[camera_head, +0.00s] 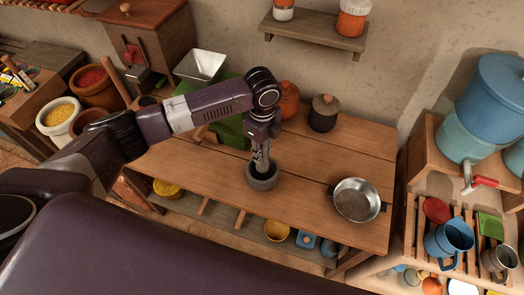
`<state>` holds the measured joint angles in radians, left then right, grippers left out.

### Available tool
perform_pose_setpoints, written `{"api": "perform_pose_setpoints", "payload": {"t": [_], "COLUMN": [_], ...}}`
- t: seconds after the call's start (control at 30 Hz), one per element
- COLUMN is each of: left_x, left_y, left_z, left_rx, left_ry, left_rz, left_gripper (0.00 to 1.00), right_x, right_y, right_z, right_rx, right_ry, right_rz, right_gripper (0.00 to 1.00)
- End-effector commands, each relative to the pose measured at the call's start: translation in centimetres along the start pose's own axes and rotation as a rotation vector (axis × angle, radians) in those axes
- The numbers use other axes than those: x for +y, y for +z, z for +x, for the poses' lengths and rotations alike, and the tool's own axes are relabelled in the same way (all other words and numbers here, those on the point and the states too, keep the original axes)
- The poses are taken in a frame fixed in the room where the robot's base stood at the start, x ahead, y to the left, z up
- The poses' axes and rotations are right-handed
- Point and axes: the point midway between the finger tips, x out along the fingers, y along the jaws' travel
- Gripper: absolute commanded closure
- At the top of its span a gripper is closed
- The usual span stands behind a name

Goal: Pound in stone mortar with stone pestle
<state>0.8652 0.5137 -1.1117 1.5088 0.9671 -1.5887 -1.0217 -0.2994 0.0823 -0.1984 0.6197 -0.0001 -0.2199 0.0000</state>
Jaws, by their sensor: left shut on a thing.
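The stone mortar (262,182) is a small dark grey bowl standing on the wooden table (310,215), near the middle. My left gripper (261,158) points straight down just over the mortar's opening. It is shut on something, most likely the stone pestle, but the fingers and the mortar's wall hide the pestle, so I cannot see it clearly. The inside of the mortar is mostly hidden. My right gripper is not in view.
A metal pan (356,200) lies on the table to the right. A dark lidded jar (324,113) and an orange clay jar (288,100) stand at the back by the wall. A blue water container (487,105) stands on a rack at right. The table's front middle is clear.

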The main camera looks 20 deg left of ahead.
Motion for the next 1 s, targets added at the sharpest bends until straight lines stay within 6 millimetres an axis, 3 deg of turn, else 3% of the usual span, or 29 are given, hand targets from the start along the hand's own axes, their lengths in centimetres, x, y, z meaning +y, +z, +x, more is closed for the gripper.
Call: {"api": "perform_pose_setpoints", "payload": {"t": [0.47,0.77,1.0], "left_x": [0.0,0.0,0.0], "left_y": [0.0,-0.1,0.0], "left_z": [0.3,5.9,6.1], "left_rx": [0.000,0.000,0.000], "left_ry": [-0.001,0.001,0.000], "left_rz": [0.000,0.000,0.001], "left_gripper": [1.00,1.00,1.00], "right_x": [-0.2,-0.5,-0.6], "right_y": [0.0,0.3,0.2], "right_z": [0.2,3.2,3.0], "right_rx": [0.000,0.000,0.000], "right_ry": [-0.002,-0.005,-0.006], "right_rz": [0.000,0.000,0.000], "right_gripper": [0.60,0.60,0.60]}}
